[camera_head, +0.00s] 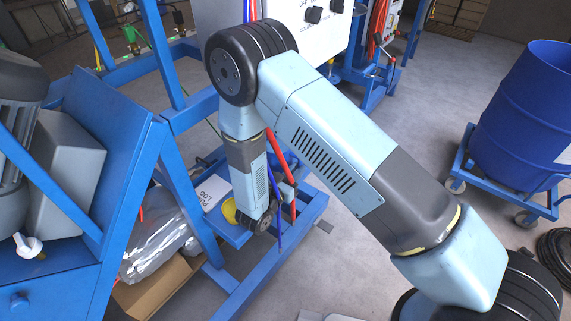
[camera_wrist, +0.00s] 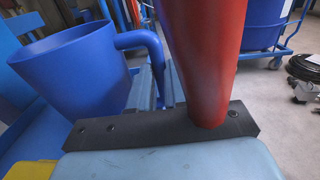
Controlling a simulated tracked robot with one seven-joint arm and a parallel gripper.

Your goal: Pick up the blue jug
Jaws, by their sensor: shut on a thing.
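The blue jug (camera_wrist: 72,75) stands upright at the left of the wrist view, its open rim facing up and its handle (camera_wrist: 150,42) pointing right. My gripper (camera_wrist: 160,85) has its two light fingers closed around the lower part of the handle. In the head view my gripper (camera_head: 287,188) is small beside the blue frame, and the jug (camera_head: 291,160) shows only in part behind my arm and a red bar. I cannot tell whether the jug's base touches the surface below it.
A red bar (camera_wrist: 205,55) stands very close to my gripper. A log book (camera_head: 212,189) and a yellow object (camera_head: 229,210) lie on the blue frame (camera_head: 240,291). A blue drum (camera_head: 525,105) stands on a wheeled dolly at the right. Grey floor is open between.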

